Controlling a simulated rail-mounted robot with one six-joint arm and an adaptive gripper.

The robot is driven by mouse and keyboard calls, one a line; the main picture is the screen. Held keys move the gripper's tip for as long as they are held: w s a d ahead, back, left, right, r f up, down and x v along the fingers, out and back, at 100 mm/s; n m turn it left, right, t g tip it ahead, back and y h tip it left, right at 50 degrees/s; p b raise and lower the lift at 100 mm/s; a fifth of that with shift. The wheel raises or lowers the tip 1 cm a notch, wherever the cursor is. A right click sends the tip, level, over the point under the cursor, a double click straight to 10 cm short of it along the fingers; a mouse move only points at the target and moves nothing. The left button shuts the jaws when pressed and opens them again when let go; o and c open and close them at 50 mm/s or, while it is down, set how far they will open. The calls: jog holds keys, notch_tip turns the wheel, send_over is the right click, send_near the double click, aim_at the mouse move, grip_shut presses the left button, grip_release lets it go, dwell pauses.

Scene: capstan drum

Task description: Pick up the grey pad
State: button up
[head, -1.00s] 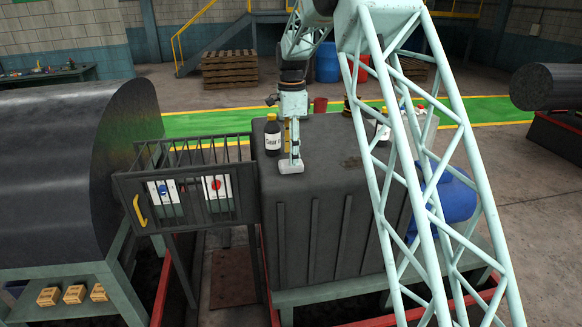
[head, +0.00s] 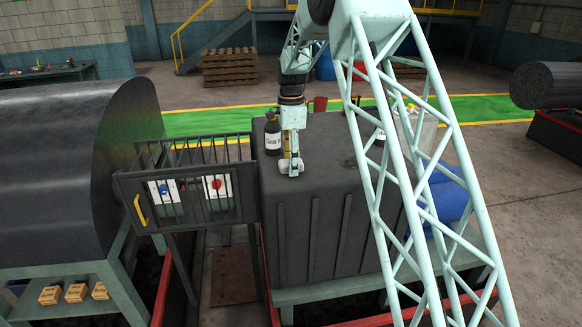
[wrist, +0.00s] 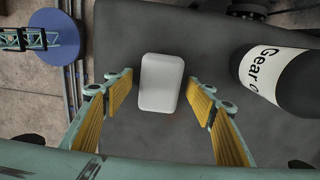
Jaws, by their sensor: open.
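The grey pad (wrist: 162,83) is a pale, rounded rectangular block lying on the dark top of the machine housing (head: 320,150). In the head view the pad (head: 290,170) shows low beside my fingertips. My gripper (wrist: 160,98) is open in the wrist view, with one yellow-lined finger on each side and the pad between and slightly ahead of them. Clear gaps remain between pad and fingers. In the head view my gripper (head: 289,160) points down at the pad; its fingers are small there. The exact height above the surface cannot be told.
A dark bottle with a white "Gear" label (wrist: 283,75) stands close to the right in the wrist view. It is left of my gripper in the head view (head: 273,137). A barred black cage (head: 190,185) adjoins the housing. A blue drum (head: 447,200) stands at right.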

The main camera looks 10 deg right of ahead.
jog(key=shift+c, duration=0.2)
jog(key=c, duration=0.9)
jog(key=shift+r, duration=0.2)
jog(key=shift+r+b, duration=0.45)
jog(key=shift+r, duration=1.15)
jog(key=s+d+b, duration=0.1)
jog(key=s+d, duration=0.1)
jog(key=s, duration=0.3)
jog(key=s+d+r+b, duration=0.1)
jog(key=s, duration=0.4)
jog(key=s+d+b, duration=0.1)
jog(key=s+d, duration=0.1)
jog(key=s, duration=0.3)
jog(key=shift+d+r, duration=0.2)
jog(key=shift+d, duration=0.15)
